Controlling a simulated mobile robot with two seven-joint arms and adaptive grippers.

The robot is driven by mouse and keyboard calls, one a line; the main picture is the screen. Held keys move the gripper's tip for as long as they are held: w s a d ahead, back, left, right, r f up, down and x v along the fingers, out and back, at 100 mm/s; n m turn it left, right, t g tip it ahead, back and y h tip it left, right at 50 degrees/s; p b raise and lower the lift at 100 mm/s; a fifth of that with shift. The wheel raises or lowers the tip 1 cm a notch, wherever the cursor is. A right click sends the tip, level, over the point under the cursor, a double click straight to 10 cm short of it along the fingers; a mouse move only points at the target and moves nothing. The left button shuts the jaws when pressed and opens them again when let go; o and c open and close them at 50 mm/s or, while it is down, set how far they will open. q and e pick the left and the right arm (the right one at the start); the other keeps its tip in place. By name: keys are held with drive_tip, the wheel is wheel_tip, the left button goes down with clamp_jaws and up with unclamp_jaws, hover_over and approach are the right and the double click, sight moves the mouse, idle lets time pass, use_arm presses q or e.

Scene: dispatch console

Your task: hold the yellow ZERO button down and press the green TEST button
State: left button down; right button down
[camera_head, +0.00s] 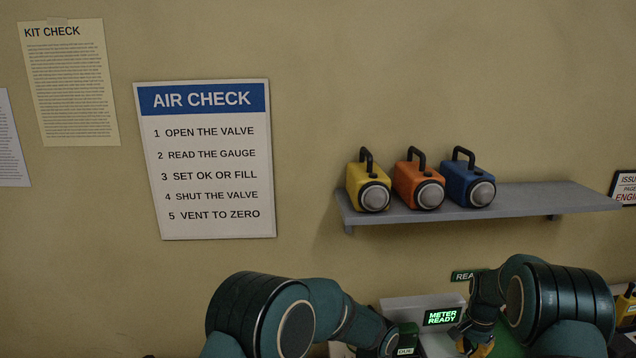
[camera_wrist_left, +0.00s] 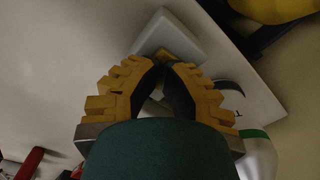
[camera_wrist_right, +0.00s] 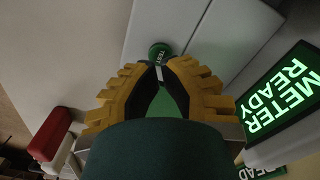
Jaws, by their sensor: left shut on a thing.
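The yellow ZERO button (camera_wrist_left: 164,55) shows in the left wrist view on a pale square box (camera_wrist_left: 182,38). My left gripper (camera_wrist_left: 167,64) has its fingertips together at the button and is shut on it; how far down the button is cannot be told. The green TEST button (camera_wrist_right: 159,51) shows in the right wrist view on a grey panel. My right gripper (camera_wrist_right: 159,72) is shut, its tips right at the button's near edge; contact cannot be told. In the head view my right gripper (camera_head: 477,344) is partly seen, and my arm hides the left one.
A lit METER READY screen (camera_head: 442,317) stands on a pale console (camera_head: 400,304) between my arms. A grey shelf (camera_head: 540,199) above holds yellow, orange and blue lamps. A red and white object (camera_wrist_right: 55,140) lies left in the right wrist view.

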use_arm(q)
drive_tip(key=shift+f, duration=0.15)
use_arm(e)
drive_tip(key=shift+f, duration=1.65)
idle(1.0)
drive_tip(key=shift+r, duration=3.55)
